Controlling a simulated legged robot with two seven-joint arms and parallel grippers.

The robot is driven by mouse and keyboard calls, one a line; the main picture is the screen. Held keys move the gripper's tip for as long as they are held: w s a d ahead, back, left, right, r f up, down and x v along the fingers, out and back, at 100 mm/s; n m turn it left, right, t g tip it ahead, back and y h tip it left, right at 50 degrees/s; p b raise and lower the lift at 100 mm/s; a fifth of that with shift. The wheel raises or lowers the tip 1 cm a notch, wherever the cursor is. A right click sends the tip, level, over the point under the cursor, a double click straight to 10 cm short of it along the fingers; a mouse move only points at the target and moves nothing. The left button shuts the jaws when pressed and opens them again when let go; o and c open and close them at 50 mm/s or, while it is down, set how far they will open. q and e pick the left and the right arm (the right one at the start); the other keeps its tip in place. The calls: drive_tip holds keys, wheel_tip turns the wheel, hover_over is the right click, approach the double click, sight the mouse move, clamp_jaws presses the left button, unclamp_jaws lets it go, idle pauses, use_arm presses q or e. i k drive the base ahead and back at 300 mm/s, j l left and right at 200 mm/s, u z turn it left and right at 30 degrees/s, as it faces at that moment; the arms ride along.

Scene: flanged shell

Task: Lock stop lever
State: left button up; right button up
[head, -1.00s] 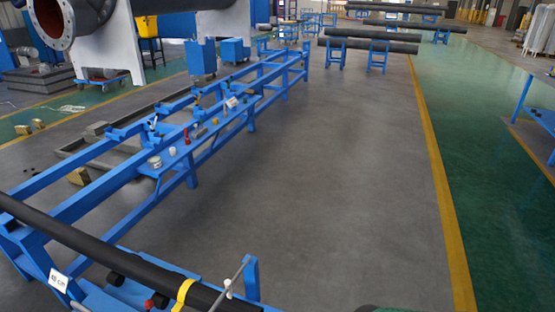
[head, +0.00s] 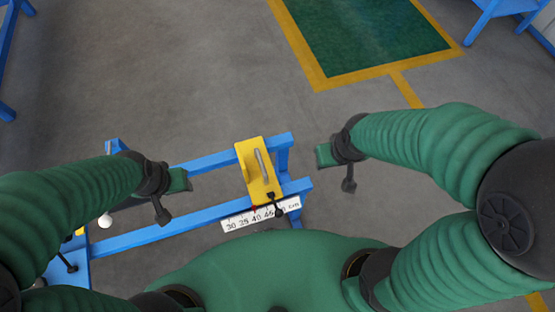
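A yellow stop block (head: 250,165) sits across two blue rails in the middle of the head view. A grey bar lever (head: 262,165) lies along its top. A small dark knob (head: 279,211) shows at the block's near end. My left gripper (head: 171,196) is left of the block, near the rails, with its fingers spread and nothing between them. My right gripper (head: 335,171) is right of the block, beyond the rail ends, also spread and empty. Neither gripper touches the block or lever.
A white ruler (head: 240,221) with centimetre numbers runs along the near blue rail (head: 150,234). A white ball knob (head: 105,221) is at the left, by my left arm. Grey floor beyond the rails is clear, up to a yellow-edged green patch (head: 365,38).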

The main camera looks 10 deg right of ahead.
sight(279, 213)
drive_tip(key=k+l+z, duration=0.2)
drive_tip(key=k, duration=0.45)
drive_tip(key=k+l+z, duration=0.4)
drive_tip(key=l, duration=0.2)
drive_tip(key=k+l+z, duration=0.15)
drive_tip(key=l, duration=0.2)
drive_tip(key=i, duration=0.05)
